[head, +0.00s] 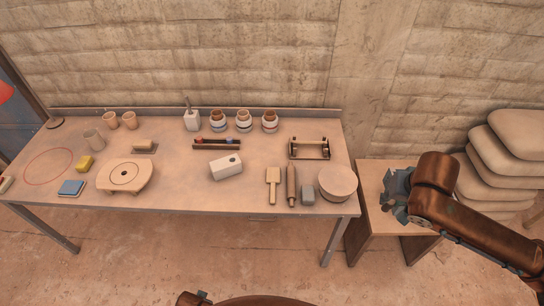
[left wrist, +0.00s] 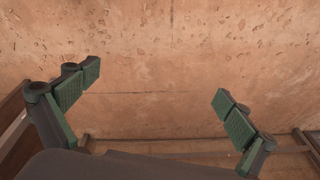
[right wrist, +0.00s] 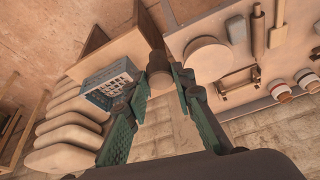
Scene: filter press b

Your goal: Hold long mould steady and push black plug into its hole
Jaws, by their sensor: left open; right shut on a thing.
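The long mould (head: 226,168) is a pale block lying on the work table right of its middle, with a dark round hole in its top. I cannot clearly pick out the black plug; a dark rack (head: 217,145) behind the mould holds small coloured pieces. My right gripper (head: 391,200) is far right of the mould, over the low side table. In the right wrist view my right gripper (right wrist: 158,85) is shut on a short brown cylinder (right wrist: 158,78) at its fingertips. My left gripper (left wrist: 157,95) is open and empty over bare floor.
A blue-grey crate (right wrist: 110,82) is close by my right fingers, over the side table (head: 370,180). Stacked sacks (head: 505,165) stand right. The work table (head: 200,195) also bears a round disc (head: 337,182), a rolling pin (head: 291,185), jars and a turntable (head: 127,176). Its front middle is clear.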

